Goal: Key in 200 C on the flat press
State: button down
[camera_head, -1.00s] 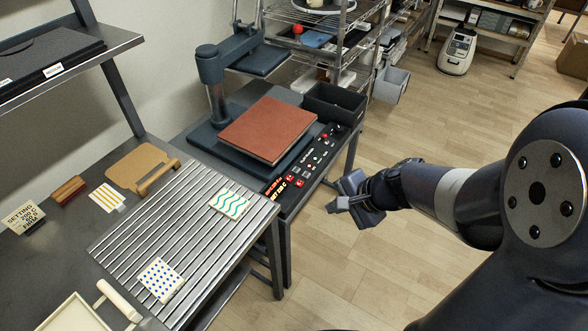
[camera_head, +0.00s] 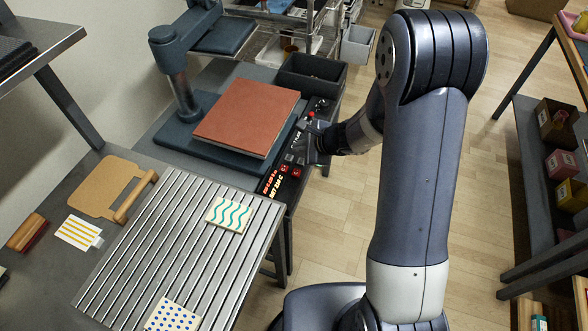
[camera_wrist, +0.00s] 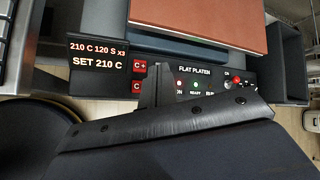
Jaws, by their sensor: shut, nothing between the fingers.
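The flat press (camera_head: 180,132) stands on the back table with a red-brown pad (camera_head: 248,117) on its lower platen. Its control panel (camera_wrist: 215,78) runs along the front edge, labelled FLAT PLATEN. The lit display (camera_wrist: 98,56) reads "210 C 120 S x3" and "SET 210 C" in the wrist view. Beside it are the red C+ button (camera_wrist: 140,68) and a red C button (camera_wrist: 137,87) whose sign is partly hidden. My gripper (camera_head: 303,139) is shut and empty, low over the panel near these buttons. I cannot tell whether it touches the panel.
A black bin (camera_head: 312,76) sits at the panel's far end. The slatted rack (camera_head: 160,235) in front holds a wavy-patterned tile (camera_head: 229,215) and a blue-dotted tile (camera_head: 172,315). A wooden board (camera_head: 100,187) lies left of it. Floor right of the press table is clear.

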jog(key=shift+f, duration=0.1)
jog(key=b, duration=0.5)
send_over(299, 174)
notch_tip(299, 174, down, 7)
jog(key=shift+w+r, duration=0.1)
jog(key=shift+f+b, duration=0.9)
jog(key=shift+b, duration=0.45)
jog(key=shift+f, duration=0.1)
dwell(0.7)
jog(key=shift+f+b, duration=0.35)
jog(key=shift+b, duration=0.3)
jog(key=shift+f+b, duration=0.4)
jog(key=shift+b, duration=0.2)
dwell(0.5)
jog(key=shift+r, duration=0.1)
jog(key=shift+r+p, duration=0.55)
jog(key=shift+r, duration=0.25)
